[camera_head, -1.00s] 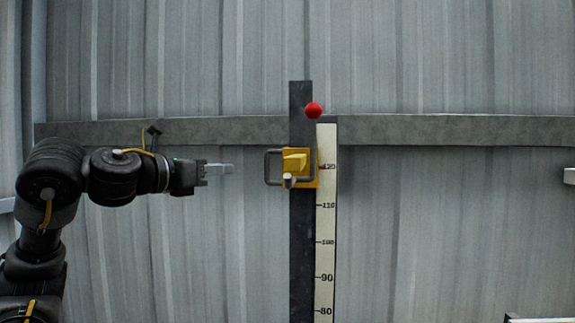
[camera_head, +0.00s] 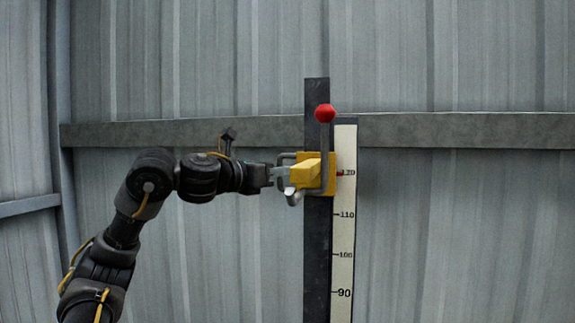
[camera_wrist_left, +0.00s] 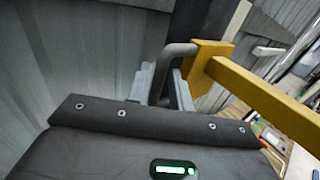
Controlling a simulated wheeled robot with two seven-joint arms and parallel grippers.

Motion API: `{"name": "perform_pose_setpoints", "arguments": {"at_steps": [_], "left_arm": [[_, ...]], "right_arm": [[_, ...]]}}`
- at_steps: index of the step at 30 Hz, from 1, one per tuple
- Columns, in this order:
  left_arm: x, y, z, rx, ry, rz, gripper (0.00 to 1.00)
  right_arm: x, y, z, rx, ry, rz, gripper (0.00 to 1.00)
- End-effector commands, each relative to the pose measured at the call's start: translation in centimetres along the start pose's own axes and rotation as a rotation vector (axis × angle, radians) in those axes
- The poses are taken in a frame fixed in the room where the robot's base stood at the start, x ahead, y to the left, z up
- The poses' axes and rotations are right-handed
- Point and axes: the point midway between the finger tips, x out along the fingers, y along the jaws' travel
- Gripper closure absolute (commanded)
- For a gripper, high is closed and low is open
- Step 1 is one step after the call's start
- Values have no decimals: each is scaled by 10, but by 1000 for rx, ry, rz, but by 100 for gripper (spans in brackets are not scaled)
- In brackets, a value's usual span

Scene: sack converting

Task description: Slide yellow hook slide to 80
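The yellow hook slide (camera_head: 331,174) sits high on a dark upright rail (camera_head: 317,245). Its red pointer (camera_head: 339,174) is level with the 120 mark on the pale scale (camera_head: 343,230). A grey loop handle (camera_head: 282,156) sticks out on its left side. My left gripper (camera_head: 279,174) is at this handle, and its fingers partly hide it. In the left wrist view, the handle bar (camera_wrist_left: 163,72) passes between the two fingers of my left gripper (camera_wrist_left: 161,88), which lie close against it. My right gripper is not in view.
A red ball knob (camera_head: 325,113) tops a grey rod in front of the rail. A horizontal grey beam (camera_head: 450,130) crosses the corrugated wall behind. The scale's 110, 100 and 90 marks lie below the slide, and the rail there looks clear.

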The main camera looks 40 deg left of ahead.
Motion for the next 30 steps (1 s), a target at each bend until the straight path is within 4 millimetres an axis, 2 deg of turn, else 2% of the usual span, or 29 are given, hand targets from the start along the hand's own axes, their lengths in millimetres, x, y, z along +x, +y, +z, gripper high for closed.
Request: {"name": "perform_pose_setpoints", "arguments": {"at_steps": [3, 7, 18, 23, 30], "left_arm": [[17, 1, 2, -2, 2, 2, 78], [28, 1, 1, 0, 0, 3, 78], [33, 2, 0, 0, -1, 4, 78], [33, 2, 0, 0, -1, 4, 99], [32, 2, 0, 0, -1, 5, 100]], "right_arm": [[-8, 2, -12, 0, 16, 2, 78], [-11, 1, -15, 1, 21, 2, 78], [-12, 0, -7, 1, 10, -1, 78], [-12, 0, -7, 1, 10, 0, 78], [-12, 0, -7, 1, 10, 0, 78]]}}
